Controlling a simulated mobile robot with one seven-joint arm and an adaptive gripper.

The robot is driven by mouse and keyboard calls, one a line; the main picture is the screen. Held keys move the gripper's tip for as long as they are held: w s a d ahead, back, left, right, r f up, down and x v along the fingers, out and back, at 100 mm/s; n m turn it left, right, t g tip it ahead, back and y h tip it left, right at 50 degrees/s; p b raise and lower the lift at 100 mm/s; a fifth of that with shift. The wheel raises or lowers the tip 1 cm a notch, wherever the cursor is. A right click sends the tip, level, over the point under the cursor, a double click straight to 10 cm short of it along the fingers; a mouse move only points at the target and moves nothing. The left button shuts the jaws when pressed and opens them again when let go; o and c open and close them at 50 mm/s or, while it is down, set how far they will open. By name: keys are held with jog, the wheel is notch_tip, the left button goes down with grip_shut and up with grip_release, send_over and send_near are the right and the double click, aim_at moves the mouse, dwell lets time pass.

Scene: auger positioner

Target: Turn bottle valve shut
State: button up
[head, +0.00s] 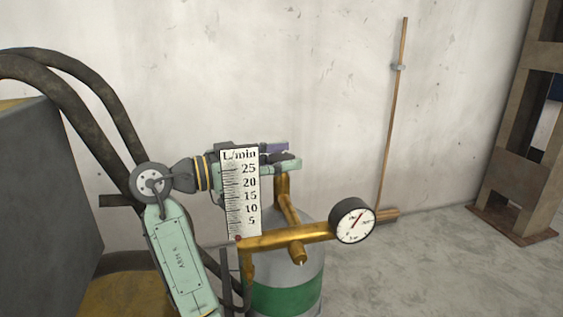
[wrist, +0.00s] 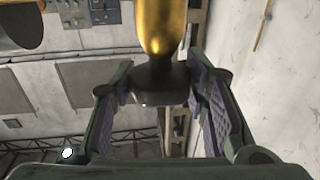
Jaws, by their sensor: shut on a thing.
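The gas bottle (head: 285,299) is pale grey with a green band and stands upright at the lower middle of the head view. A brass valve body (head: 283,188) rises from its top. The dark valve knob (wrist: 160,82) sits on the end of the brass stem in the wrist view. My gripper (head: 284,155) is at the top of the brass valve in the head view, coming from the left. It is shut on the knob, which lies between the two ridged finger pads in the wrist view. The fingers and the scale plate hide part of the knob and wrist in the head view.
A white L/min scale (head: 240,195) stands in front of my wrist. A round gauge (head: 352,220) sits on the brass pipe (head: 290,237) at right. A thin rod (head: 393,120) leans by the wall. Open floor (head: 450,265) lies to the right, before a rusty post.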

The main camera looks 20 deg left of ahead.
aim_at(281, 154)
jog(key=m+g+h, duration=0.2)
jog(key=g, duration=0.1)
jog(key=m+g+h, duration=0.1)
jog(key=m+g, duration=0.1)
jog(key=g, duration=0.1)
jog(key=shift+m+h, duration=0.3)
jog(key=shift+h, duration=0.1)
jog(key=m+g+b, duration=0.1)
jog(key=m+g, duration=0.1)
jog(key=g, duration=0.1)
jog(key=shift+a+h+b, duration=0.1)
jog(key=shift+h+b, duration=0.25)
jog(key=shift+h, duration=0.05)
jog(key=shift+m+g+b, duration=0.55)
jog(key=shift+m+g, duration=0.25)
jog(key=shift+g, duration=0.6)
jog(key=o, duration=1.1)
notch_tip(281, 154, up, 10)
